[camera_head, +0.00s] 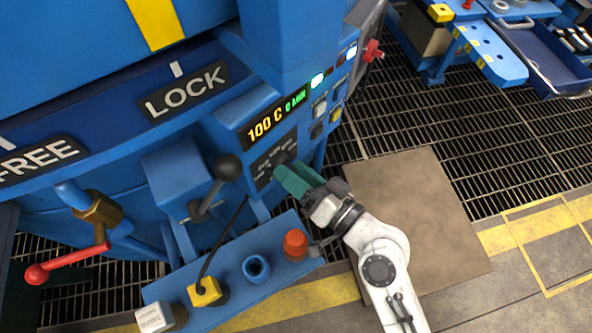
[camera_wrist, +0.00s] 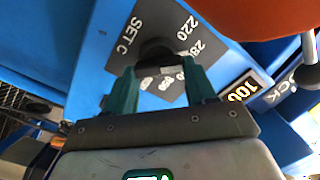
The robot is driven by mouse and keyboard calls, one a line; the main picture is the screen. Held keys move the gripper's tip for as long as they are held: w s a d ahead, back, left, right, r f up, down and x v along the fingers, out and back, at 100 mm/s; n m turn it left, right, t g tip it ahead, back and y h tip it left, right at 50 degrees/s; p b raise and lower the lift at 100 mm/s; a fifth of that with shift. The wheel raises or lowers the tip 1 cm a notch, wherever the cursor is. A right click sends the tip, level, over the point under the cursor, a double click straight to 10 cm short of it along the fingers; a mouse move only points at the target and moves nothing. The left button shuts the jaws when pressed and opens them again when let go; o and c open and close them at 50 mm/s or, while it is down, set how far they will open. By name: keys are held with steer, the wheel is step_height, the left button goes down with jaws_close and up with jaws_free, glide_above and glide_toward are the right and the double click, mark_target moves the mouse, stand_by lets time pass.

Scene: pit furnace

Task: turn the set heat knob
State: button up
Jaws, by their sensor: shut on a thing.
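The set heat knob (camera_wrist: 156,52) is a dark round knob on a dark dial plate (camera_wrist: 172,30) marked "SET C" and several numbers, in the wrist view. My gripper (camera_wrist: 160,78) has green fingers shut on the knob, one on each side. In the head view my gripper (camera_head: 287,172) reaches the dial plate (camera_head: 268,160) from the lower right and hides most of the knob. The display (camera_head: 276,116) above the dial reads "100 C" in yellow and "0 MIN" in green.
A black-ball lever (camera_head: 228,168) stands left of the dial. Below is a blue shelf (camera_head: 232,292) with an orange-red knob (camera_head: 294,243), a blue cup (camera_head: 256,268) and a yellow block (camera_head: 205,291). A red-handled valve (camera_head: 68,263) sits lower left.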

steer(key=shift+m, duration=0.5)
steer(key=shift+f, duration=0.1)
steer(key=o, duration=1)
steer(key=shift+o, duration=0.2)
steer(key=shift+d, duration=0.1)
steer(key=v, duration=1)
steer(key=shift+s+d+b, duration=0.2)
steer(key=shift+s+b, duration=0.05)
steer(key=shift+b, duration=0.15)
